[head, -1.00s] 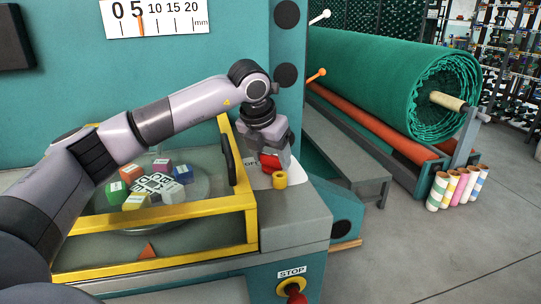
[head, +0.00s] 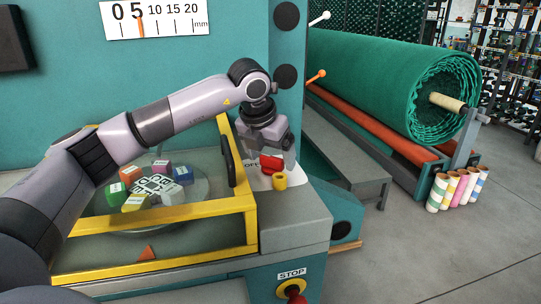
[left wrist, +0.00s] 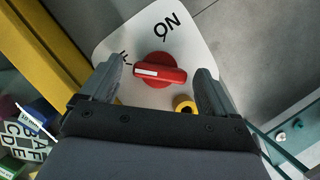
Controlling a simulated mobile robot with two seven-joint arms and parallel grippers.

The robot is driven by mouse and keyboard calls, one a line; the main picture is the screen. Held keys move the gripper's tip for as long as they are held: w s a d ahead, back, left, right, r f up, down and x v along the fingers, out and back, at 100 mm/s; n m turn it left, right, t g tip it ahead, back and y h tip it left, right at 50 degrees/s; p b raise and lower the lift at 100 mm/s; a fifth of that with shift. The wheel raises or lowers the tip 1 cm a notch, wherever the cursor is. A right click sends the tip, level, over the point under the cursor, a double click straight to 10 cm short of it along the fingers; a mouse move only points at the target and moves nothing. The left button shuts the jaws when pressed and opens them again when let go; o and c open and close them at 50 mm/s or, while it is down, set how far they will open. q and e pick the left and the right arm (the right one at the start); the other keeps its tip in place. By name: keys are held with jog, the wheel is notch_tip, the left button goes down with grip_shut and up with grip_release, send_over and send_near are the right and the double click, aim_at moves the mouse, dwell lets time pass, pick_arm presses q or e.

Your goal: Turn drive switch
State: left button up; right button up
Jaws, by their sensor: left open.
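The drive switch is a red rotary knob (head: 271,164) on a white plate on top of the machine's right corner. In the left wrist view the knob (left wrist: 160,70) has a white stripe on the left part of its handle, which lies roughly across the picture. The plate (left wrist: 190,30) reads ON above the knob; a second label near the left finger is partly hidden. My left gripper (head: 275,142) is just above the knob, pointing down. Its open fingers (left wrist: 158,82) stand either side of the knob, with visible gaps. My right gripper is not in view.
A small yellow ring-shaped part (head: 280,181) stands close beside the knob. A yellow-framed guard (head: 239,190) is left of the plate, with coloured cubes on a round table behind it. A red stop button (head: 293,291) is on the front below. Clear floor lies right.

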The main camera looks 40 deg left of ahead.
pick_arm(q)
jog(key=v, duration=0.6)
jog(key=shift+s+r, duration=0.2)
jog(key=shift+r, duration=0.15)
jog(key=shift+f, duration=0.1)
